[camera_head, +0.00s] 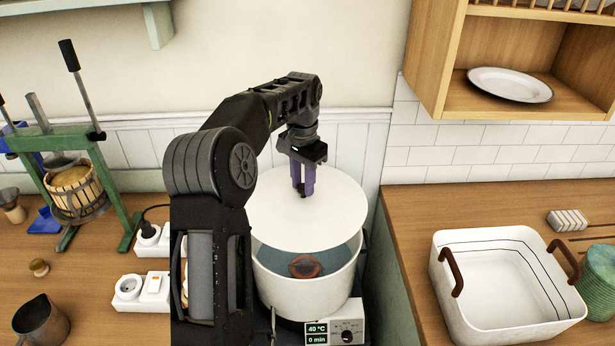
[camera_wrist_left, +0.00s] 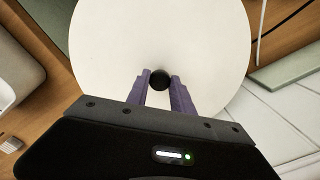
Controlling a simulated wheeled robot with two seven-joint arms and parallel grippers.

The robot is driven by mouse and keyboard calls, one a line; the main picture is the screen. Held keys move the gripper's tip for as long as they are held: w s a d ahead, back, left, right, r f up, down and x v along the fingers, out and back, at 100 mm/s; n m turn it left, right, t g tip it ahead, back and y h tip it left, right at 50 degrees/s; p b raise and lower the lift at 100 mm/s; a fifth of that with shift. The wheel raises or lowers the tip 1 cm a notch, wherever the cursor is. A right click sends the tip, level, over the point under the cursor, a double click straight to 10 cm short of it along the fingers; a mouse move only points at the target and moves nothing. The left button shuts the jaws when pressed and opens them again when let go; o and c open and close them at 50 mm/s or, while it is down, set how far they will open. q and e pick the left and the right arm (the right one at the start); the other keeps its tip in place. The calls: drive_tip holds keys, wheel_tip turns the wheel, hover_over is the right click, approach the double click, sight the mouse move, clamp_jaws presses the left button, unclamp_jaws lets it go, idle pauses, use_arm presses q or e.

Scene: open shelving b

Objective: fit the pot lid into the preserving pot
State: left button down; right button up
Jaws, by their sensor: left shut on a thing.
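The pot lid (camera_head: 322,213) is a round white disc with a dark knob; the knob (camera_wrist_left: 159,80) shows in the left wrist view. My left gripper (camera_head: 303,191) has purple fingers and is shut on the lid's knob, with the lid hanging below it. The lid is over the back part of the preserving pot (camera_head: 300,290), and looks roughly level. The pot is white, with a control panel at its front. Its front opening shows blue-grey liquid and a round brown-rimmed thing (camera_head: 305,265) inside. The lid hides the pot's back rim. My right gripper is not in view.
A white basin (camera_head: 490,285) with brown handles stands on the right counter, beside green stacked items (camera_head: 598,280). A green press (camera_head: 75,185), a metal jug (camera_head: 40,322) and sockets (camera_head: 140,288) are on the left. A wooden shelf (camera_head: 480,100) hangs at upper right.

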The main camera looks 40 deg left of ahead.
sight(304, 197)
use_arm(q)
drive_tip(key=shift+w+f, duration=0.15)
drive_tip(key=shift+f+b, duration=0.6)
drive_tip(key=shift+f, duration=0.5)
wheel_tip(304, 197, down, 4)
drive_tip(key=b, duration=0.3)
drive_tip(key=shift+f, duration=0.2)
wheel_tip(304, 197, down, 2)
drive_tip(key=shift+f+b, duration=0.2)
drive_tip(key=shift+b, duration=0.45)
drive_tip(key=shift+f, duration=0.8)
idle(1.3)
